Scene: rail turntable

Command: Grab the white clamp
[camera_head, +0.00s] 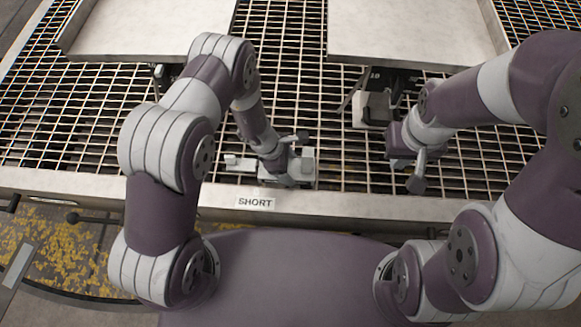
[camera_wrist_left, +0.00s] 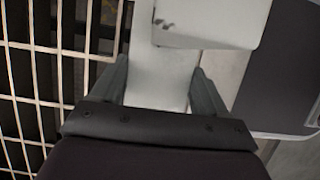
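The white clamp (camera_head: 236,163) lies low on the grating just behind the front rail, above the SHORT label. My left gripper (camera_head: 290,172) is down at its right part, which it partly hides. In the left wrist view, the two fingers (camera_wrist_left: 160,85) stand on either side of a white part of the clamp (camera_wrist_left: 160,75). A wider white block (camera_wrist_left: 207,22) shows beyond the fingertips. My right gripper (camera_head: 417,170) hangs over the grating at the right, away from the clamp, its opening unclear.
A pale front rail (camera_head: 340,207) with the SHORT label (camera_head: 255,203) runs between my body and the grating (camera_head: 60,130). Two flat metal plates (camera_head: 140,25) (camera_head: 410,30) stand at the back. A whitish block (camera_head: 372,108) sits beside my right gripper. Open grating lies between the grippers.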

